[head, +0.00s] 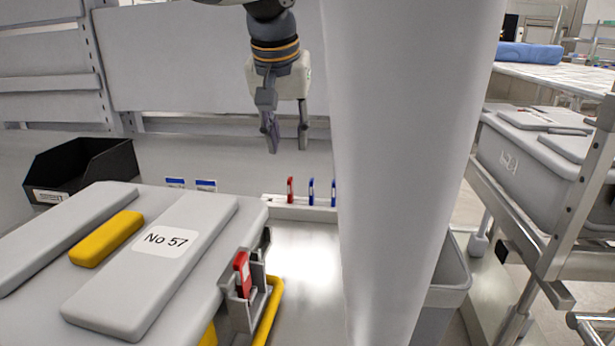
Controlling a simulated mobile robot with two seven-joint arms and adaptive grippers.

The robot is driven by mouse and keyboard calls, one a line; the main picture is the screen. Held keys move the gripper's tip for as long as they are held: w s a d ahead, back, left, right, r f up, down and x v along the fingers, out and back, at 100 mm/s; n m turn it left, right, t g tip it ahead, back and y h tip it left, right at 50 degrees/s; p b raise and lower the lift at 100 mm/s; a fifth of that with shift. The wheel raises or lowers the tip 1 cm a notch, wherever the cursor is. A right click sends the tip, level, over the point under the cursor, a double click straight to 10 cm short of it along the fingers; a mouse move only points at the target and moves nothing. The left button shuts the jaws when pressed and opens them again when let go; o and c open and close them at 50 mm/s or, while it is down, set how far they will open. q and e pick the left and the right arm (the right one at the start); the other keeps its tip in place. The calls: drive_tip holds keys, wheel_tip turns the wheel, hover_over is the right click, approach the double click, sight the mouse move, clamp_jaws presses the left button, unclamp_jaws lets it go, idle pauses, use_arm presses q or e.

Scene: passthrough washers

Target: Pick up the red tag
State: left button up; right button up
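A small red tag (290,190) stands upright in a pale rack (295,211) at the back of the worktop, beside blue tags (311,191). Another red tag (242,274) sits in a grey metal holder (240,312) on the side of the grey case marked No 57. My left gripper (288,149) points down, above and slightly left of the rack, with its two fingers apart and nothing between them. It is clear of both red tags. My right gripper is not in view.
The grey case (200,225) with a yellow handle piece (106,239) fills the front left. A black bin (85,165) stands behind it. A large pale column hides the right of the rack. A grey cart (540,150) is at right.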

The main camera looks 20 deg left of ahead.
sight(290, 179)
use_arm(q)
drive_tip(key=x, duration=0.3)
drive_tip(key=s+x, duration=0.1)
drive_tip(key=x, duration=0.7)
drive_tip(key=shift+s+f, duration=0.2)
drive_tip(key=shift+f, duration=0.05)
drive_tip(key=shift+r, duration=0.1)
clamp_jaws()
